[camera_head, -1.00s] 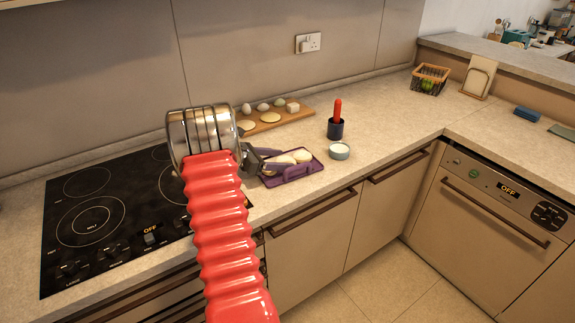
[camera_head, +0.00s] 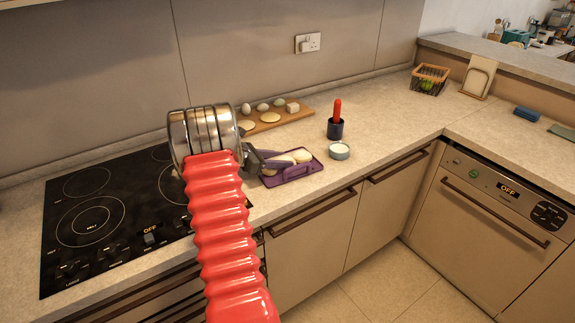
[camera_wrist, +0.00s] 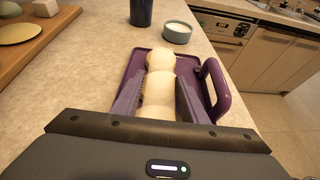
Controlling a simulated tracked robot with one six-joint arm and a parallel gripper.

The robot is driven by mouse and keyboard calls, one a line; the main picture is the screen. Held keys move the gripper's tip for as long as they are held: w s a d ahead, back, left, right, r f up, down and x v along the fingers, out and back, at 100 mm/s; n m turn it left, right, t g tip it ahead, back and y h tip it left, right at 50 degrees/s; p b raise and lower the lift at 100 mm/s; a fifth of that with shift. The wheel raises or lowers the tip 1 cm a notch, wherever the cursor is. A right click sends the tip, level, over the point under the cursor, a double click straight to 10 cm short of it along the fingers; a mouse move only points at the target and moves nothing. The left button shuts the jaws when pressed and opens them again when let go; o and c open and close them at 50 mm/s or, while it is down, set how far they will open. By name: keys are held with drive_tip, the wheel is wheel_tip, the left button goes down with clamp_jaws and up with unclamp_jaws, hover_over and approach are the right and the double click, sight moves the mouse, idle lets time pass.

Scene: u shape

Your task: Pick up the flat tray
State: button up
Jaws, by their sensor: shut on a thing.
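The flat tray is purple with a raised side handle. It lies on the worktop near the front edge, right of the hob, in the head view (camera_head: 314,167), and fills the middle of the wrist view (camera_wrist: 217,92). Pale rounded pieces lie in a row on it; the nearer pale piece (camera_wrist: 157,92) is between my fingers. My gripper (camera_head: 288,161) is over the tray, its purple-grey fingers on both sides of that piece. In the wrist view my gripper (camera_wrist: 160,85) is shut on the pale piece, not on the handle. The fingertips' contact with the tray is unclear.
A dark cup with a red handle in it (camera_head: 336,126) and a small grey bowl (camera_head: 340,152) stand just beyond the tray. A wooden board (camera_head: 262,126) with several food pieces lies at the back. The black hob (camera_head: 95,215) is at left.

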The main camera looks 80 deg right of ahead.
drive_tip(key=c, duration=0.8)
drive_tip(key=shift+r, duration=0.2)
wheel_tip(320, 180, up, 10)
drive_tip(key=shift+f, duration=0.1)
idle(0.5)
